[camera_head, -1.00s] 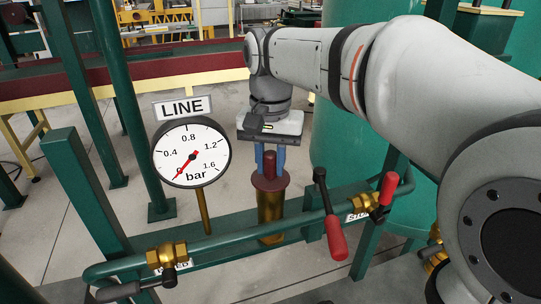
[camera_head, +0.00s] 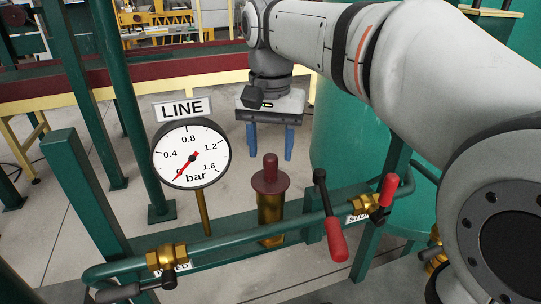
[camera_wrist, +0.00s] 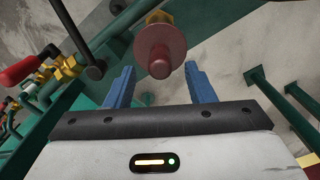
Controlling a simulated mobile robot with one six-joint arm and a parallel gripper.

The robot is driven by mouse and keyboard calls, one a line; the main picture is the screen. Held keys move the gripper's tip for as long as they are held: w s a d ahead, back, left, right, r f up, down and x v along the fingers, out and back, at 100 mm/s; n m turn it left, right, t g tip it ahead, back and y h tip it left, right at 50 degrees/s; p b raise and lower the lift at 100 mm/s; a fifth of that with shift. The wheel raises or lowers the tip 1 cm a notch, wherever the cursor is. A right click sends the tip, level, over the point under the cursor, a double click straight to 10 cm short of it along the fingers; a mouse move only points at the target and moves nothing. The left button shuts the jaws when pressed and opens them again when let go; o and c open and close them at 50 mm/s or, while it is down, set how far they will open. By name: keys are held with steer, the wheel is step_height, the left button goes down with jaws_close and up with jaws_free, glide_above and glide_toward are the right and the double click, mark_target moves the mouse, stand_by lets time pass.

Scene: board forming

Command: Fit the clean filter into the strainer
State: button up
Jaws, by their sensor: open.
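The strainer (camera_head: 270,215) is an upright brass cylinder on the green pipe. A dull red cap with a knob (camera_head: 270,178) sits on its top. The capped top also shows in the wrist view (camera_wrist: 160,48), ahead of the fingers. My gripper (camera_head: 270,157) has two blue fingers spread wide and empty. It hangs above and behind the cap in the head view, apart from it. In the wrist view my gripper (camera_wrist: 160,82) has nothing between its fingers. I see no clean filter in either view; the strainer's inside is hidden by the cap.
A LINE gauge (camera_head: 191,153) stands left of the strainer, its needle near 0. A red-handled lever (camera_head: 333,225) and a brass valve with a red handle (camera_head: 377,200) are close on the right. Another brass valve (camera_head: 168,257) is at front left. A green tank (camera_head: 350,140) stands behind.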

steer(key=shift+r, duration=1.7)
